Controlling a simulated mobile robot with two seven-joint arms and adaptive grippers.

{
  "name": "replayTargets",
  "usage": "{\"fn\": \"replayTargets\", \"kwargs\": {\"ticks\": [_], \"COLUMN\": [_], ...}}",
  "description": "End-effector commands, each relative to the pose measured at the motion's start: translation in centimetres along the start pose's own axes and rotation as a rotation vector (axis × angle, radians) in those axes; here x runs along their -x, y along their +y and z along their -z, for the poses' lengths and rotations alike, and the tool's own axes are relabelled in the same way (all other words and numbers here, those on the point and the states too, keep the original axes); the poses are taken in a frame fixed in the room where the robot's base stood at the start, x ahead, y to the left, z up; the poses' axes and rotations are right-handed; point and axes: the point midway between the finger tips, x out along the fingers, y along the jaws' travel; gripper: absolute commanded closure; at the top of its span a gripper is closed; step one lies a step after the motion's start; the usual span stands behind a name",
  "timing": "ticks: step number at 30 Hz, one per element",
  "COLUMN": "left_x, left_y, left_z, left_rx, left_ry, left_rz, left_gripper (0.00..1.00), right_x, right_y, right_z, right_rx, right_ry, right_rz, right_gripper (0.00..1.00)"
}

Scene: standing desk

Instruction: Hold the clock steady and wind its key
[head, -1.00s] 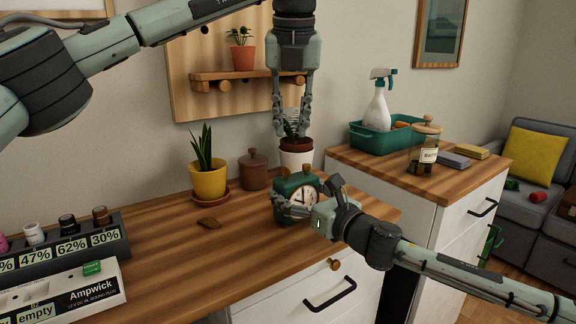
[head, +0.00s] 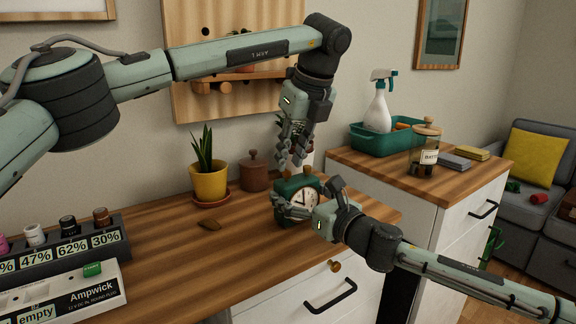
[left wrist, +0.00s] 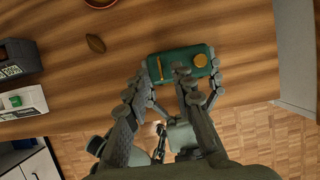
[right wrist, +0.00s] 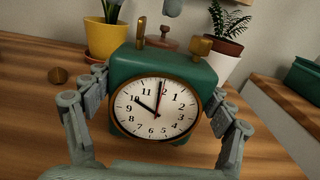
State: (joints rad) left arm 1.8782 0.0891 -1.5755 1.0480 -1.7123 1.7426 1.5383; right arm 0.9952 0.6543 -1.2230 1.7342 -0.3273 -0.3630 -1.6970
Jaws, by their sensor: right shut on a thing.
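The green clock (head: 290,190) stands upright near the right end of the desk. Its white, brass-rimmed face (right wrist: 155,110) fills the middle of the right wrist view. On its top are an upright flat brass piece (right wrist: 140,31), which looks like the key, and a wider brass knob (right wrist: 200,46). My right gripper (head: 308,197) is shut on the clock, one finger on each side of the case. My left gripper (head: 290,162) is just above the clock, pointing down. Its fingers are apart and empty; in the left wrist view (left wrist: 161,82) the flat brass piece shows between their tips.
A yellow plant pot (head: 209,184) and a brown lidded jar (head: 254,176) stand behind and left of the clock. A white plant pot (right wrist: 222,60) is close behind it. A battery rack (head: 110,245) is at left. The desk between is mostly clear, except a small brown object (head: 209,224).

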Motion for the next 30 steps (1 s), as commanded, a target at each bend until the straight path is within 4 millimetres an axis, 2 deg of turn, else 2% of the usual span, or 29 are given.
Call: {"fn": "replayTargets", "kwargs": {"ticks": [1,6,16,17,21,23,30], "left_x": [-0.8,-2.4,-2.8,-2.8,-2.8,-2.8,-2.7], "left_y": [0.1,0.0,0.0,0.0,0.0,0.0,0.0], "left_z": [0.0,0.0,0.0,0.0,0.0,0.0,0.0], "left_rx": [0.000,0.000,-0.001,-0.001,-0.001,-0.001,-0.001], "left_ry": [0.001,0.000,0.000,0.000,0.000,0.000,-0.001], "left_rz": [-0.002,-0.001,0.000,0.000,0.000,0.000,0.000], "left_gripper": [0.76,0.76,0.76,0.77,0.94,1.00,1.00], "right_x": [0.0,0.0,0.0,0.0,0.0,0.0,0.0], "right_y": [0.0,0.0,0.0,0.0,0.0,0.0,0.0], "right_z": [0.0,0.0,0.0,0.0,0.0,0.0,0.0], "right_rx": [-0.001,-0.001,-0.001,-0.001,-0.001,-0.001,-0.001], "right_ry": [0.000,0.000,0.000,0.000,0.000,0.000,0.000], "right_rz": [0.000,0.000,0.000,0.000,0.000,0.000,0.000], "right_gripper": [0.57,0.57,0.57,0.57,0.57,0.57,0.57]}}
